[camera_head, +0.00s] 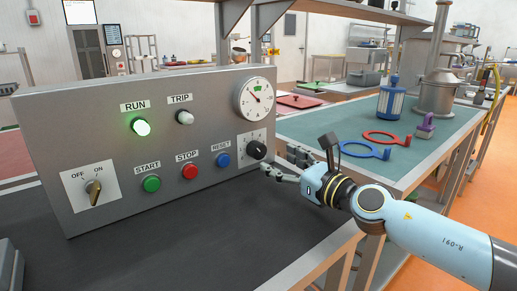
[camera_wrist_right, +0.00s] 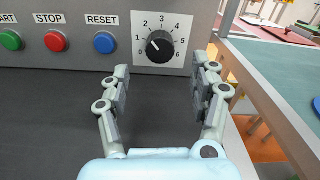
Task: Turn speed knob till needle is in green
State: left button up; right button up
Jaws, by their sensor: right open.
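The black speed knob (camera_head: 256,150) sits on a white numbered plate at the right end of the grey panel. In the right wrist view the knob (camera_wrist_right: 160,46) has its white mark pointing up and left, near the low numbers. The round gauge (camera_head: 254,99) is above it, with a green patch near the top of its dial. Its needle seems to point up and left, to the left of the green. My right gripper (camera_head: 281,163) is open and empty in front of the knob. Its fingers (camera_wrist_right: 160,68) are spread below and either side of the knob, apart from it.
The panel also has a reset button (camera_head: 223,160), stop button (camera_head: 190,172), start button (camera_head: 152,184) and off/on switch (camera_head: 94,190). The run lamp (camera_head: 141,127) glows green. The dark bench top (camera_head: 220,235) before the panel is clear. A teal table (camera_head: 330,125) stands to the right.

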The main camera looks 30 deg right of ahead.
aim_at(261, 151)
jog(key=w, duration=0.8)
jog(key=shift+a, duration=0.3)
jog(key=c, duration=1.2)
jog(key=shift+m, duration=0.3)
jog(key=m, duration=0.3)
jog(key=shift+d+m+p, duration=0.1)
jog(key=shift+m+p, duration=0.25)
jog(key=shift+m, duration=1.75)
